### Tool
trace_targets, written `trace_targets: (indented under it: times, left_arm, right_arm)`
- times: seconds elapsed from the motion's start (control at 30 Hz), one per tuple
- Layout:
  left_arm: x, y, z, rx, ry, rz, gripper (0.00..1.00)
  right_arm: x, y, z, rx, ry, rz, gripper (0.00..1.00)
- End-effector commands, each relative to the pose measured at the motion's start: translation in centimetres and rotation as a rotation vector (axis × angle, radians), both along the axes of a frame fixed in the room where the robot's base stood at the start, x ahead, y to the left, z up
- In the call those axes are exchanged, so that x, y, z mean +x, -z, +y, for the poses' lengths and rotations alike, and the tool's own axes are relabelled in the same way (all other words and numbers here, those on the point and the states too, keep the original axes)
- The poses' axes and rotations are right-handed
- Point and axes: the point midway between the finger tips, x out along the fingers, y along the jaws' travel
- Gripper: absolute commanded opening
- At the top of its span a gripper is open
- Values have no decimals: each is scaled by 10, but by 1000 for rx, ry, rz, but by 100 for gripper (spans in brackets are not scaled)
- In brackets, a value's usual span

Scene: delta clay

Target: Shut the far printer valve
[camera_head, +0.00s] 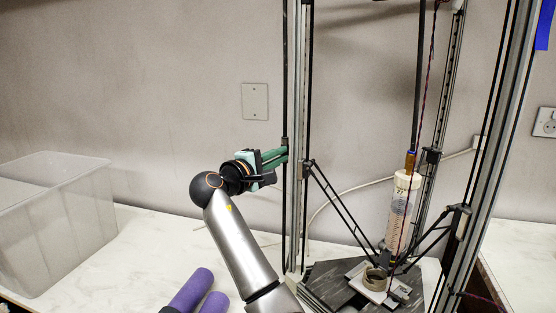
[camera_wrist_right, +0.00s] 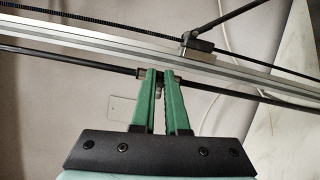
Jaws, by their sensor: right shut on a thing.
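The delta clay printer (camera_head: 297,110) stands on the table right of centre, with metal columns, black rods and a clay tube (camera_head: 401,210). My right gripper (camera_head: 284,154) reaches from below to the black line beside the left column. In the right wrist view, its green fingers (camera_wrist_right: 161,74) are shut on a small dark fitting, seemingly the far printer valve (camera_wrist_right: 159,87). The fingertips mostly hide it, so its handle angle cannot be told. The black line (camera_wrist_right: 60,56) runs past the fingertips, close to the metal column (camera_wrist_right: 230,65). My left gripper is not in view.
A clear plastic bin (camera_head: 60,215) stands at the left on the white table (camera_head: 130,265). A ring-shaped part (camera_head: 375,279) sits on the printer bed. The printer's slanting rods leave little room right of the gripper.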

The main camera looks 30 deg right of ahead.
Motion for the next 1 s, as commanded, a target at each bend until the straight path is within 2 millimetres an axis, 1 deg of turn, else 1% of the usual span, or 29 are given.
trace_targets:
  times: [0.03, 0.3, 0.87, 0.9, 1.0]
  left_arm:
    - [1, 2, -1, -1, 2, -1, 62]
    - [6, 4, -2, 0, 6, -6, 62]
    - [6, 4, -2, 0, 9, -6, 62]
    - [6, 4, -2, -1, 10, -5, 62]
    - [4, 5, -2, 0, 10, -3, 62]
  right_arm:
    - [0, 3, 0, 10, 1, -25, 0]
    - [0, 4, 0, 45, 2, -118, 0]
    - [0, 4, 0, 55, 2, -142, 0]
    - [0, 4, 0, 55, 2, -142, 15]
    - [0, 3, 0, 53, 2, -141, 26]
